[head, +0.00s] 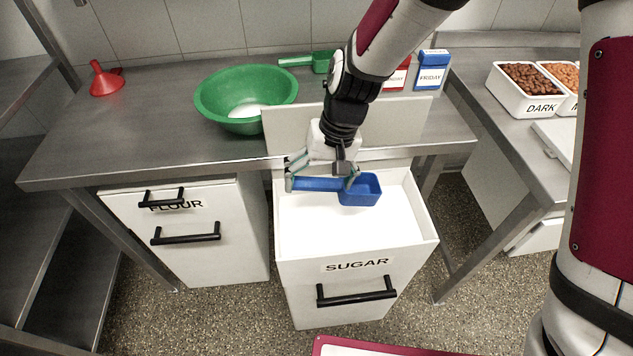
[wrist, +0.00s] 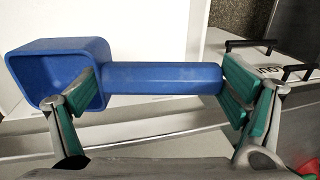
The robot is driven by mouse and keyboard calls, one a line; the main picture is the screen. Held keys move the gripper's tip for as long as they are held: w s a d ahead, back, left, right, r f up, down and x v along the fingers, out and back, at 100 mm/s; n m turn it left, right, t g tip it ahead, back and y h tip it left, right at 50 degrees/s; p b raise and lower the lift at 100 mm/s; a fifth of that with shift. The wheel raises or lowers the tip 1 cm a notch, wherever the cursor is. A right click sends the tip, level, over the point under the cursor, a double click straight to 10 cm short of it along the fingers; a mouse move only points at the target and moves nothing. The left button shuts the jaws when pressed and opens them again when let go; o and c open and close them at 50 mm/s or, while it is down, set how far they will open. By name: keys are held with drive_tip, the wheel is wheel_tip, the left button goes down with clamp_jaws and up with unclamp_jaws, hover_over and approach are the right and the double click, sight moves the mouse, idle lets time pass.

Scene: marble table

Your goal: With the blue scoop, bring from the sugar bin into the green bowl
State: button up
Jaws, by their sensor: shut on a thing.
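My gripper (head: 322,178) is shut on the blue scoop (head: 360,190), with its fingers at the two ends of the handle. The wrist view shows the scoop's cup (wrist: 60,75) at the left and the handle (wrist: 160,78) between the green finger pads. The cup looks empty, its blue inside showing. The scoop is over the back part of the open sugar bin (head: 357,264), whose inside is white. The green bowl (head: 215,98) stands on the steel table behind and to the left, with something white in its bottom.
A light upright panel (head: 400,125) stands at the bin's back, between bin and table. The flour bin (head: 185,255) is at the left. A red funnel (head: 105,80), a green scoop (head: 321,62) and a blue Friday box (head: 432,72) are on the steel table (head: 150,140).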

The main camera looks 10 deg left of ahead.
drive_tip(key=shift+w+d+r+g+y+b, duration=0.2)
drive_tip(key=shift+d+r+g+y+b, duration=0.1)
drive_tip(key=shift+d+y+b, duration=0.4)
drive_tip(key=shift+w+d+r+g+y+b, duration=0.15)
drive_tip(key=shift+d+r+g+y+b, duration=0.15)
drive_tip(key=shift+y+b, duration=0.55)
drive_tip(key=shift+w+d+r+g+y+b, duration=0.2)
drive_tip(key=shift+d+r+y+b, duration=0.15)
drive_tip(key=shift+d+y+b, duration=0.35)
drive_tip(key=shift+w+d+r+g+y+b, duration=0.1)
drive_tip(key=shift+d+r+g+y+b, duration=0.1)
drive_tip(key=shift+d+r+y+b, duration=0.45)
wheel_tip(320, 180, down, 12)
drive_tip(key=b, duration=0.8)
drive_tip(key=shift+a, duration=0.3)
drive_tip(key=shift+f, duration=0.1)
approach(326, 181)
drive_tip(key=shift+x, duration=2.7)
drive_tip(key=shift+a, duration=0.2)
